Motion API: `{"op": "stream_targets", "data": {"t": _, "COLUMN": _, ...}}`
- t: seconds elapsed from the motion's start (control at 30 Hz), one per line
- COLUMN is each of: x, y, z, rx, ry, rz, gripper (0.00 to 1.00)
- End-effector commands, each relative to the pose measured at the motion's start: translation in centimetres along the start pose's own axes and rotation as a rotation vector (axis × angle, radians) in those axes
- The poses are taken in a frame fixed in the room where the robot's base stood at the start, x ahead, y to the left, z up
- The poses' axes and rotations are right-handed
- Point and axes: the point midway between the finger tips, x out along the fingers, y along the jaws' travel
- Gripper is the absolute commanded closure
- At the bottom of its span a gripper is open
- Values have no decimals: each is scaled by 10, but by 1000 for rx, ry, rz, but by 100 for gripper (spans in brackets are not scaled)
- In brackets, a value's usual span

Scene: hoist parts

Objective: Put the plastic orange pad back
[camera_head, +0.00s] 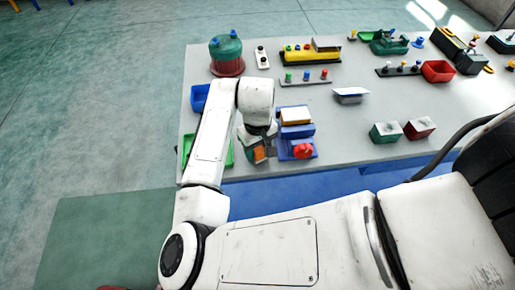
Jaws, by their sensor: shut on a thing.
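My gripper (257,148) points down near the front left of the grey table. It is shut on the orange pad (260,155), of which only a small part shows between and below the fingers. The pad is just left of a blue device with a red knob (303,151). A green tray (230,158) lies to the left, partly hidden behind my arm. I cannot tell whether the pad touches the table or the device.
Behind the gripper, a blue block carries a white and orange top (295,115). A blue tray (199,98) and a green-topped red drum (226,55) stand at the left. Green and red boxes (385,132) (419,128) stand right. The grey table (345,145) is clear between.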

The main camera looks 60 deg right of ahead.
Motion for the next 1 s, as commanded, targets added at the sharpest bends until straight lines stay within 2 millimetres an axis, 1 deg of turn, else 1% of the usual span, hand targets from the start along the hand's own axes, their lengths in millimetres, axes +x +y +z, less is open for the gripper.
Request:
{"op": "stream_targets", "data": {"t": 0.07, "x": 3, "y": 0, "z": 0, "rx": 0, "ry": 0, "rz": -1, "gripper": 82}}
{"op": "stream_targets", "data": {"t": 0.27, "x": 3, "y": 0, "z": 0, "rx": 0, "ry": 0, "rz": 0, "gripper": 82}}
{"op": "stream_targets", "data": {"t": 0.43, "x": 7, "y": 0, "z": 0, "rx": 0, "ry": 0, "rz": 0, "gripper": 82}}
{"op": "stream_targets", "data": {"t": 0.47, "x": 6, "y": 0, "z": 0, "rx": 0, "ry": 0, "rz": 0, "gripper": 50}}
{"op": "stream_targets", "data": {"t": 0.6, "x": 6, "y": 0, "z": 0, "rx": 0, "ry": 0, "rz": 0, "gripper": 37}}
{"op": "stream_targets", "data": {"t": 0.7, "x": 6, "y": 0, "z": 0, "rx": 0, "ry": 0, "rz": 0, "gripper": 28}}
{"op": "stream_targets", "data": {"t": 0.9, "x": 6, "y": 0, "z": 0, "rx": 0, "ry": 0, "rz": 0, "gripper": 28}}
{"op": "stream_targets", "data": {"t": 1.0, "x": 2, "y": 0, "z": 0, "rx": 1, "ry": 1, "rz": -1, "gripper": 28}}
